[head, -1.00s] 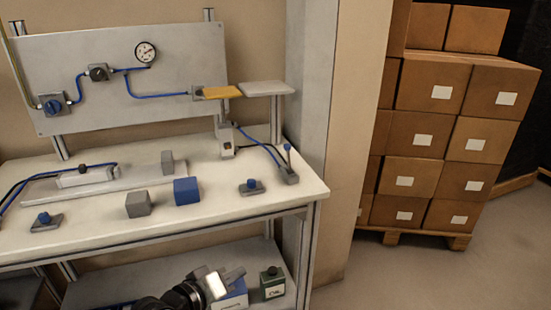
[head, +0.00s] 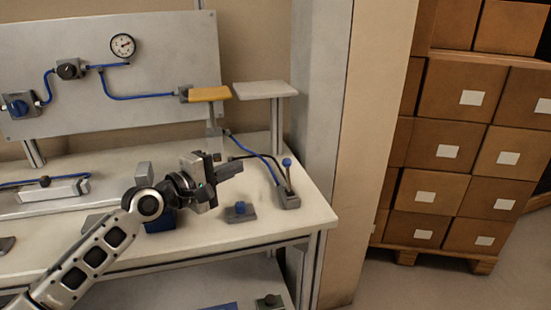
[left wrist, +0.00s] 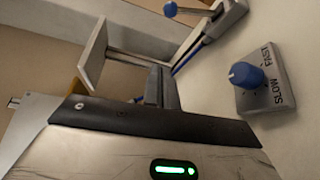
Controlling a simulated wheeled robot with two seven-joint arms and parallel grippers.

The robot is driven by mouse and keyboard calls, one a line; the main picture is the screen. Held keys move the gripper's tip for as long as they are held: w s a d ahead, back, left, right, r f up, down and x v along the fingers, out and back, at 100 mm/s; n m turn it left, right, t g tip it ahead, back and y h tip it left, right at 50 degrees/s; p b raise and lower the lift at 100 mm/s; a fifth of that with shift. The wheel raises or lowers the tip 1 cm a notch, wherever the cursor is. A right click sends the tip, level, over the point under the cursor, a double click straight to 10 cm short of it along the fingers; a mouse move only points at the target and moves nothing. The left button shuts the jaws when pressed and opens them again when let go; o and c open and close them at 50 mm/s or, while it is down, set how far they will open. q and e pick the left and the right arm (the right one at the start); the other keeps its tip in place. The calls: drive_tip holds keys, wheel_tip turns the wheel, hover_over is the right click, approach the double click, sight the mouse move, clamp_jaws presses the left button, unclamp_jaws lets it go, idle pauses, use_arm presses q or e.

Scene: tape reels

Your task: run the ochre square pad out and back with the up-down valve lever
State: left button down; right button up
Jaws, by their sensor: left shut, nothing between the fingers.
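The ochre square pad (head: 209,94) sits at the right end of the blue-tubed panel, beside a pale square plate. A sliver of ochre shows at the left of the left wrist view (left wrist: 77,88). The valve lever (head: 287,163) has a blue ball on a thin rod and rises from a grey base (head: 287,200) at the bench's right end. The ball also shows at the top of the left wrist view (left wrist: 170,9). My left gripper (head: 238,168) is shut and empty above the bench, left of the lever and apart from it. My right gripper is out of view.
A small blue knob on a grey block (head: 240,210), marked SLOW and FAST in the left wrist view (left wrist: 246,75), stands below my gripper. The pale plate (head: 266,89) stands on a post behind. A wall column (head: 325,130) bounds the bench at right. My arm partly hides a blue block (head: 160,219).

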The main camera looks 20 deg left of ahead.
sight(288, 174)
use_arm(q)
drive_tip(key=shift+w+d+f, duration=0.1)
drive_tip(key=shift+w, duration=0.05)
drive_tip(key=x, duration=0.9)
drive_tip(key=shift+w+d, duration=0.1)
drive_tip(key=shift+w, duration=0.2)
drive_tip(key=shift+s+d+r+p, duration=0.2)
drive_tip(key=shift+s+d+p, duration=0.3)
drive_tip(key=shift+d+p, duration=0.1)
drive_tip(key=shift+s+d+r+p, duration=0.15)
drive_tip(key=shift+s+d+p, duration=0.3)
drive_tip(key=shift+p, duration=0.15)
drive_tip(key=shift+s+d+f, duration=0.1)
drive_tip(key=shift+s+d, duration=0.25)
drive_tip(key=shift+s, duration=0.05)
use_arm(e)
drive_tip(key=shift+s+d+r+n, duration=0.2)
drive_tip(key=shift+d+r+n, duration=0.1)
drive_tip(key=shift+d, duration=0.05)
use_arm(q)
drive_tip(key=shift+s+d+p, duration=0.1)
drive_tip(key=shift+p, duration=0.3)
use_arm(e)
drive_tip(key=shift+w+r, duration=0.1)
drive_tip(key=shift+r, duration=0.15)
